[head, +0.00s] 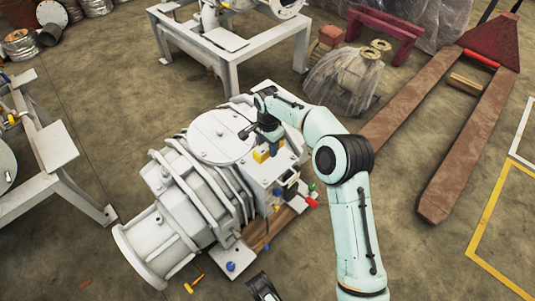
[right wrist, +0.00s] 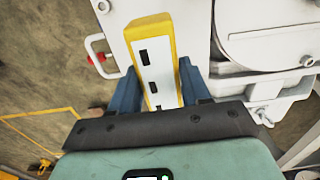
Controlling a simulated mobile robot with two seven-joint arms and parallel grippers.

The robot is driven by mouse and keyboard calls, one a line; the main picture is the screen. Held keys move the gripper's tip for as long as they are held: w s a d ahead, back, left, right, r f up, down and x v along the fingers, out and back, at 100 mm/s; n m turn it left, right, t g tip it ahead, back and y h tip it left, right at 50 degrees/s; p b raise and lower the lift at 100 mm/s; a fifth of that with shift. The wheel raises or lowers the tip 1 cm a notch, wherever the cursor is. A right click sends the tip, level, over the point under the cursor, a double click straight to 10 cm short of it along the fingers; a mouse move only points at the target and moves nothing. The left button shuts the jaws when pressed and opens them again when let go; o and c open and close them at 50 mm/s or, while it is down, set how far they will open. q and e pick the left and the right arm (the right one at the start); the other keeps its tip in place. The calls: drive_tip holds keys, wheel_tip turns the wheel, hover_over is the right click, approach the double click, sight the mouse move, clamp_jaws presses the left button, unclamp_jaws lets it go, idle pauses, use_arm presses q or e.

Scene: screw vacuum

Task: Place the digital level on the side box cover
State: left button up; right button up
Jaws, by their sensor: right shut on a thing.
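The digital level (right wrist: 155,62), a yellow bar with a white face and dark slots, is between the blue fingers of my right gripper (right wrist: 160,86) in the right wrist view. In the head view my right gripper (head: 270,143) is over the side box of the grey-white pump, and a yellow end of the level (head: 261,155) shows below it. The side box cover (head: 257,171) is a flat pale plate under the level, partly hidden by my arm. I cannot tell whether the level touches it.
A round lid (head: 220,136) lies beside the box on the pump. A red handle (head: 311,202) sticks out at the box's right side. A white steel stand (head: 235,60) is behind, a rusty pallet jack (head: 450,165) right. A yellow hammer (head: 194,284) lies on open floor.

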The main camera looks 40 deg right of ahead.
sight(268, 154)
use_arm(q)
drive_tip(key=shift+s+a+f+g+b, duration=0.1)
drive_tip(key=shift+s+f+g+b, duration=0.15)
drive_tip(key=shift+s+f, duration=0.3)
drive_tip(key=shift+s+a+f+g+b, duration=0.1)
drive_tip(key=shift+s+f+g+b, duration=0.15)
drive_tip(key=shift+s, duration=0.35)
use_arm(e)
wheel_tip(268, 154, down, 4)
drive_tip(key=shift+f, duration=0.2)
use_arm(q)
drive_tip(key=shift+f, duration=0.1)
use_arm(e)
drive_tip(key=shift+f, duration=0.1)
drive_tip(key=o, duration=1.2)
drive_tip(key=shift+f, duration=0.1)
use_arm(q)
drive_tip(key=shift+s, duration=0.1)
use_arm(e)
wheel_tip(268, 154, up, 12)
drive_tip(key=p, duration=0.3)
drive_tip(key=shift+r, duration=0.2)
use_arm(q)
drive_tip(key=w+r+t, duration=0.2)
drive_tip(key=w+r, duration=0.3)
drive_tip(key=w, duration=0.1)
drive_tip(key=shift+d, duration=0.45)
